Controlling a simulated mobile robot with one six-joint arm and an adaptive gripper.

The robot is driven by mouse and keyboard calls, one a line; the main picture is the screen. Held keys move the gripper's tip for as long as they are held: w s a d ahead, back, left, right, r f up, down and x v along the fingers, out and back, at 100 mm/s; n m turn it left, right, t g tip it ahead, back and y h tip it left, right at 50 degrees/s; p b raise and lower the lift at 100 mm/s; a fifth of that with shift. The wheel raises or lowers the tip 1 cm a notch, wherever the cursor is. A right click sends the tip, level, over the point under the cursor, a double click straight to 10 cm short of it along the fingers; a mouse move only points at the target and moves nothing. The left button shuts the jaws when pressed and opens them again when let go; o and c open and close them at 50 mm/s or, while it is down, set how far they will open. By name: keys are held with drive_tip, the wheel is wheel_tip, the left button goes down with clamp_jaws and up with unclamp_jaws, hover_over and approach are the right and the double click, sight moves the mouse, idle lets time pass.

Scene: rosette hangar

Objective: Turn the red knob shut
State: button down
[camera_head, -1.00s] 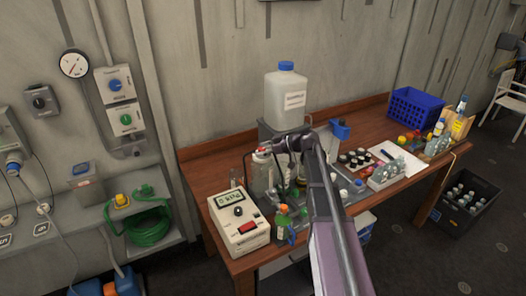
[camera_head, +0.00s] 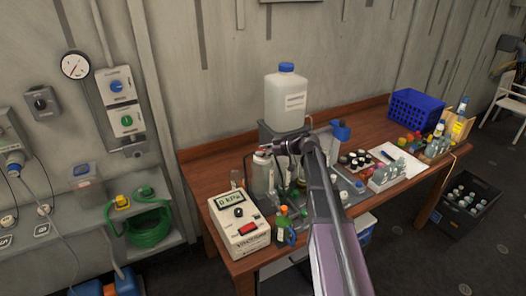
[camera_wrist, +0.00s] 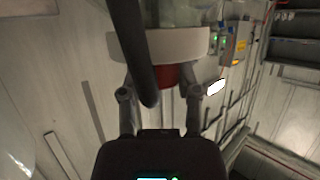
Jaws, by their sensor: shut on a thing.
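The red knob (camera_head: 261,154) sits on top of a clear jar (camera_head: 262,178) at the left part of the wooden bench. My gripper (camera_head: 274,149) reaches it from the right, its jaws shut on the knob. In the wrist view the red knob (camera_wrist: 171,76) shows between the two fingers of my gripper (camera_wrist: 161,80), against a pale round lid (camera_wrist: 185,44). A dark hose crosses in front and hides part of the knob. A meter box (camera_head: 239,224) beside the jar shows "0 kPa".
A large white jug (camera_head: 287,100) with a blue cap stands behind my gripper. Small bottles (camera_head: 283,222) stand close in front of the jar.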

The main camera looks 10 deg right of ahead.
drive_tip(key=m+t+h, duration=0.3)
drive_tip(key=m, duration=0.1)
drive_tip(key=shift+s+a+t, duration=0.1)
drive_tip(key=shift+s+t, duration=0.05)
drive_tip(key=shift+t, duration=0.15)
drive_tip(key=shift+w+m+t+h, duration=0.2)
drive_tip(key=shift+m+t+h, duration=1)
drive_tip(key=shift+m+h, duration=0.95)
drive_tip(key=shift+h, duration=0.25)
drive_tip(key=shift+m+h, duration=2.45)
drive_tip(key=shift+h, duration=0.25)
drive_tip(key=shift+m+g+h, duration=0.6)
drive_tip(key=shift+m+h, duration=1.5)
drive_tip(key=shift+h, duration=0.2)
drive_tip(key=shift+c, duration=1.5)
unclamp_jaws()
drive_tip(key=shift+r, duration=0.1)
